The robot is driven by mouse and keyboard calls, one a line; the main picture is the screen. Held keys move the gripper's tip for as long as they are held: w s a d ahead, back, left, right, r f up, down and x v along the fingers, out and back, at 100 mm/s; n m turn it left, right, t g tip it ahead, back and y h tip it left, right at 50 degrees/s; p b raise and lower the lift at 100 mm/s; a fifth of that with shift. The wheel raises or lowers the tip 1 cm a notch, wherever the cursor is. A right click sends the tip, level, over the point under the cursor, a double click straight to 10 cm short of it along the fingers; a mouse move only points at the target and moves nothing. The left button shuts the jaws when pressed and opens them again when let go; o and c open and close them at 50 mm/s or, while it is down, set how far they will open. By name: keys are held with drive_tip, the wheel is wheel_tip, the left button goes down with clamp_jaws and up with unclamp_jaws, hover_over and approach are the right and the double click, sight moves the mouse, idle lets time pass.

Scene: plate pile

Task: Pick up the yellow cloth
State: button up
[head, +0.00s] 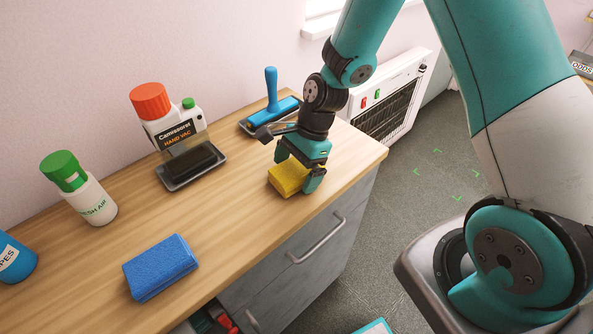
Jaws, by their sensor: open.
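The yellow cloth (287,179), a folded block, lies on the wooden counter (235,235) near its right end. My gripper (297,173) is directly over it, pointing down. Its teal fingers are open, one on the far left side and one on the near right side of the cloth. I cannot tell whether either finger touches the cloth. The gripper hides part of the cloth's top and right side.
A blue folded cloth (160,268) lies nearer on the counter. A hand vac (170,118) stands on a dark tray, with a blue-handled tool (272,96) behind my gripper. A green-capped bottle (95,200) and a blue tub (12,259) stand left. Open counter surrounds the blue cloth.

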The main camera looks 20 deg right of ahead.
sight(296, 167)
drive_tip(key=shift+f, duration=0.15)
drive_tip(key=c, duration=1)
drive_tip(key=shift+o, duration=0.2)
wheel_tip(296, 167, up, 20)
drive_tip(key=shift+r, duration=0.2)
